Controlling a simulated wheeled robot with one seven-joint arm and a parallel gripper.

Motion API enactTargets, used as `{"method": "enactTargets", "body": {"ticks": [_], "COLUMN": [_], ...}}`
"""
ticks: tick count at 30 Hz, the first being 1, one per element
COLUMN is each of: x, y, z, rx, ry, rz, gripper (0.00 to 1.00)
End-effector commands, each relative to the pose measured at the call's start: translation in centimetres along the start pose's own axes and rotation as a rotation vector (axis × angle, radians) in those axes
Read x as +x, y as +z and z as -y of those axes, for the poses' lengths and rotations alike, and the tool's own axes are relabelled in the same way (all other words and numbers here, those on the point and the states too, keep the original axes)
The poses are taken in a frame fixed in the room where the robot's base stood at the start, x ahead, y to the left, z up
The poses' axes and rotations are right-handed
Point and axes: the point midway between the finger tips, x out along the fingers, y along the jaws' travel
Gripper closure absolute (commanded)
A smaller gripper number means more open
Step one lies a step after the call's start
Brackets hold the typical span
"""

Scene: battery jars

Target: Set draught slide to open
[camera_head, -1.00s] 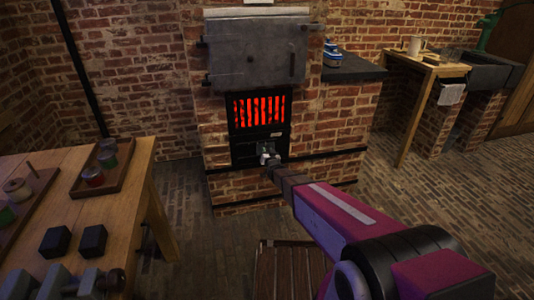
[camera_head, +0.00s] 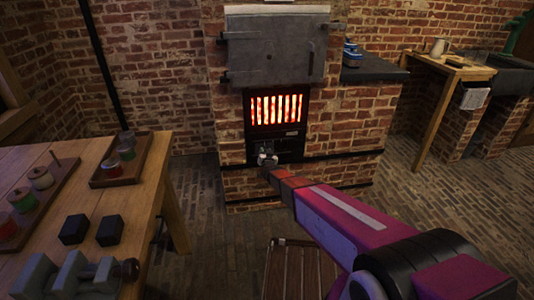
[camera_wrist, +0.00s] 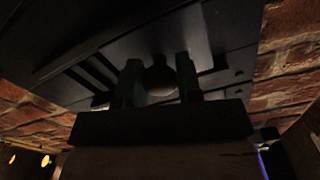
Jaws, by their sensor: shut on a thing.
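The draught slide sits in the dark iron front (camera_head: 290,145) below the glowing grate (camera_head: 277,109) of the brick stove. My gripper (camera_head: 267,158) is at the lower part of this front. In the wrist view my gripper (camera_wrist: 158,82) has its two fingers on either side of a round dark knob (camera_wrist: 159,80), shut on it. Dark slots (camera_wrist: 98,72) show in the plate to the left of the knob. The slide's own edges are mostly hidden by my gripper and shadow.
A wooden table (camera_head: 150,190) with jars in trays and dark blocks stands at the left. A slatted wooden thing (camera_head: 295,268) lies on the floor below my arm.

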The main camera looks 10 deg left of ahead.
Motion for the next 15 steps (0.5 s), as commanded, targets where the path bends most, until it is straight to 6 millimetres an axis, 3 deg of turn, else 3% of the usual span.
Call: {"method": "enactTargets", "body": {"ticks": [1,2,3,15], "x": [0.01,0.01,0.01,-0.35], "y": [0.12,0.12,0.13,0.05], "z": [0.44,0.46,0.46,0.26], "rx": [-0.003,-0.003,-0.003,-0.002], "ry": [-0.007,-0.007,-0.007,-0.004], "rz": [0.002,0.002,0.002,0.002], "gripper": [1.0,0.57,0.44,0.42]}}
